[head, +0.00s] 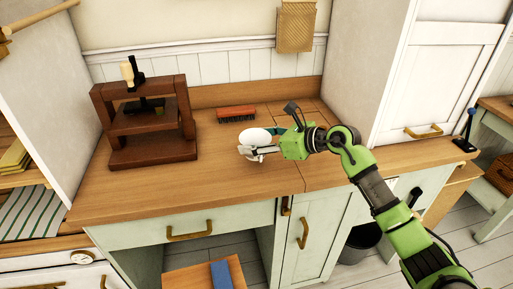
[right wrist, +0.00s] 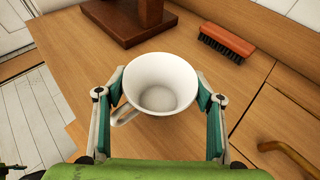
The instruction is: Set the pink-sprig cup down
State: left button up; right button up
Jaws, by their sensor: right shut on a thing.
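A white cup (head: 255,136) is at my right gripper (head: 262,151) over the wooden worktop. In the right wrist view the cup (right wrist: 160,85) sits upright between the two fingers of the right gripper (right wrist: 160,100), with its handle at the lower left. I see no pink sprig on the parts that show. The fingers are shut on the cup's sides. I cannot tell whether its base touches the worktop. My left gripper is not in view.
A dark wooden press (head: 150,125) stands at the worktop's left. A red-brown brush (head: 237,113) lies behind the cup. The wooden worktop (head: 200,185) is clear in front and to the left of the cup. A tall white cabinet stands at the right.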

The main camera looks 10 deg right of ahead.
notch_tip(320, 180, down, 2)
jog(key=shift+f+p, duration=0.2)
jog(key=shift+p, duration=0.25)
jog(key=shift+f, duration=0.3)
jog(key=shift+f, duration=0.2)
jog(key=o, duration=1.2)
